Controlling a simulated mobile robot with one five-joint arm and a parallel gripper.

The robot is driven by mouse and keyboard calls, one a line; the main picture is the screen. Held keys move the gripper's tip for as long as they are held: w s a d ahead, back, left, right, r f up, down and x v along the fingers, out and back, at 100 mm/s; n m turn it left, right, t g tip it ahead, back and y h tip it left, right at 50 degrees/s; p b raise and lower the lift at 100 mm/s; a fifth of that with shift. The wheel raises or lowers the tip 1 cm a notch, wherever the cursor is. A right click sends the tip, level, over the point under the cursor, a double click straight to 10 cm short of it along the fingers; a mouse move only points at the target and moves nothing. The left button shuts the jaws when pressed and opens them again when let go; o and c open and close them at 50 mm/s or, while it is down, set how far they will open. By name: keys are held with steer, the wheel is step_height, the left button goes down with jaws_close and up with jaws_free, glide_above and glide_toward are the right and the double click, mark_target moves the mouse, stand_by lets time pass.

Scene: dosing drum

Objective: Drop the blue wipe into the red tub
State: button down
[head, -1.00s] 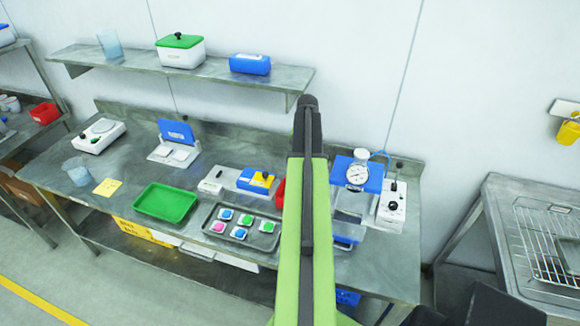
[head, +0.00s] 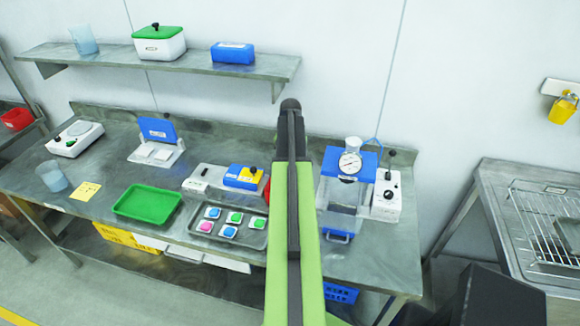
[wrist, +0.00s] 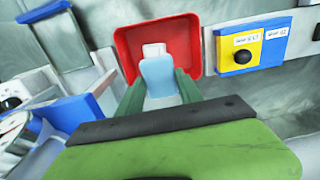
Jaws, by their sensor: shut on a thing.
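The blue wipe (wrist: 160,78) is pale blue with a white end. In the wrist view it sits between the two dark green fingers of my gripper (wrist: 159,80), which is shut on it. The red tub (wrist: 128,48) is behind the wipe in that view, and the wipe overlaps the tub's inside. I cannot tell how high the wipe is above the tub. In the head view only a sliver of the red tub (head: 267,190) shows beside my green arm, which hides the rest. My gripper and the wipe are hidden there.
A box with a blue and yellow top (head: 240,178) stands left of the tub. A tray of coloured pads (head: 258,240) and a green tray (head: 148,203) lie in front. A blue-topped device with a gauge (head: 345,190) stands right of my arm.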

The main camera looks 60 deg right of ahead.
step_height(320, 180, down, 6)
steer(key=b, duration=0.5)
steer(key=shift+r, duration=0.1)
steer(key=shift+r, duration=0.1)
steer(key=c, duration=0.7)
jaws_free()
steer(key=shift+r, duration=0.1)
step_height(320, 180, up, 17)
steer(key=p, duration=1.7)
steer(key=shift+r, duration=0.15)
